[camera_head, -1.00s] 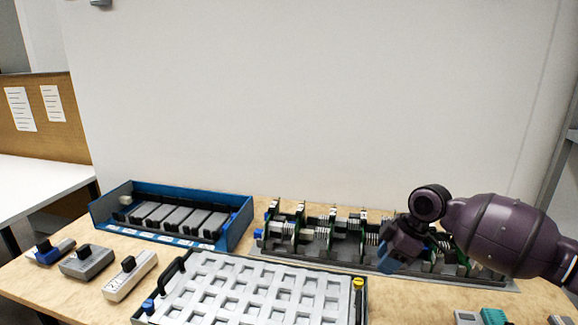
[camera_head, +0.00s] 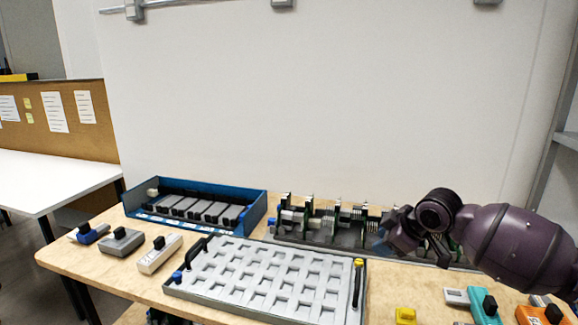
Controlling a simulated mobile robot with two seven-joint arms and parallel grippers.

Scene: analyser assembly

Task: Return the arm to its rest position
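My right arm comes in from the right, purple and dark. Its gripper (camera_head: 388,236) hangs in front of the right half of the green and grey analyser rack (camera_head: 300,236), on the table's far side. A blue part shows at the gripper's tip; I cannot tell whether it is a finger or something held, nor whether the fingers are open. The gripper hides part of the rack. My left gripper and arm are not in view.
A blue bin with grey modules (camera_head: 258,212) stands at the back left of the wooden table (camera_head: 105,268). A grey slotted tray (camera_head: 216,290) lies at the front middle. Small modules stand left, like the white one (camera_head: 158,256), and right, like the teal one (camera_head: 482,308).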

